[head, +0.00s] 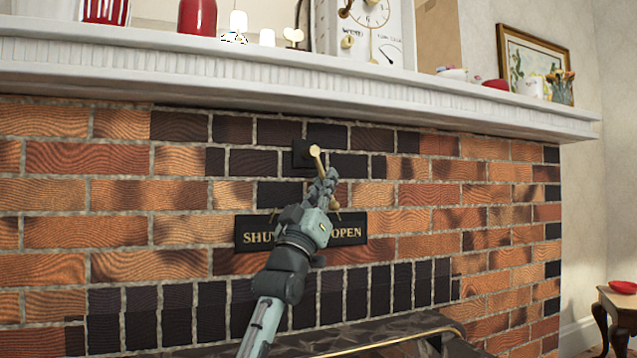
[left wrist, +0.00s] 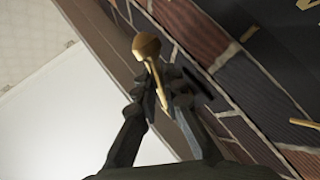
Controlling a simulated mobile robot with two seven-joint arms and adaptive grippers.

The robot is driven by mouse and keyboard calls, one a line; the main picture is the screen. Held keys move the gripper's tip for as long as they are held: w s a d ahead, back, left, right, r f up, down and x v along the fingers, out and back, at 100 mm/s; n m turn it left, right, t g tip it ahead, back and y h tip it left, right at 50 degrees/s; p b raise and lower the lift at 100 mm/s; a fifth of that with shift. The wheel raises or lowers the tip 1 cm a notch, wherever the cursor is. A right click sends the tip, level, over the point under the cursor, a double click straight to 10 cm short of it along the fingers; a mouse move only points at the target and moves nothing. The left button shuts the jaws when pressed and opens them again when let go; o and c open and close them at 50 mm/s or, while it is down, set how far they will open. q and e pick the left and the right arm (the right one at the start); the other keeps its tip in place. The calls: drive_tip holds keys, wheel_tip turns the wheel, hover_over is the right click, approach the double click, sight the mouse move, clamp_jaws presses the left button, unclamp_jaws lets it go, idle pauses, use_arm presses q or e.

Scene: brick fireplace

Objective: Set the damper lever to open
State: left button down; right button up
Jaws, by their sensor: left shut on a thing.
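The brass damper lever (head: 318,163) stands out from a small black mount (head: 301,153) on the brick wall. Its round knob is at the top, and its shaft runs down and slightly right into my left gripper (head: 324,185). The left wrist view shows the knob and shaft of the lever (left wrist: 148,50) between the fingers of my left gripper (left wrist: 154,92), which is shut on it. Below, a black label plate (head: 241,228) reads "SHU" at left and "OPEN" at right; my gripper hides its middle. The lever's lower end is hidden or too small to tell. My right gripper is not in view.
A white mantel shelf (head: 300,72) juts out above the lever, with a clock (head: 370,30) and jars on it. A dark hearth ledge with a brass edge (head: 390,342) lies below.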

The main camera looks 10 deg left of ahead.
use_arm(q)
drive_tip(key=shift+w+d+r+n+t+y, duration=0.1)
drive_tip(key=shift+w+d+n+t+y, duration=0.15)
drive_tip(key=shift+n+t+y, duration=0.45)
drive_tip(key=shift+d+r+n+y, duration=0.1)
drive_tip(key=shift+r+n+y, duration=0.05)
drive_tip(key=shift+n+y, duration=0.5)
drive_tip(key=c, duration=1.6)
unclamp_jaws()
drive_tip(key=shift+s+f, duration=0.15)
drive_tip(key=shift+f, duration=0.15)
drive_tip(key=v, duration=1.1)
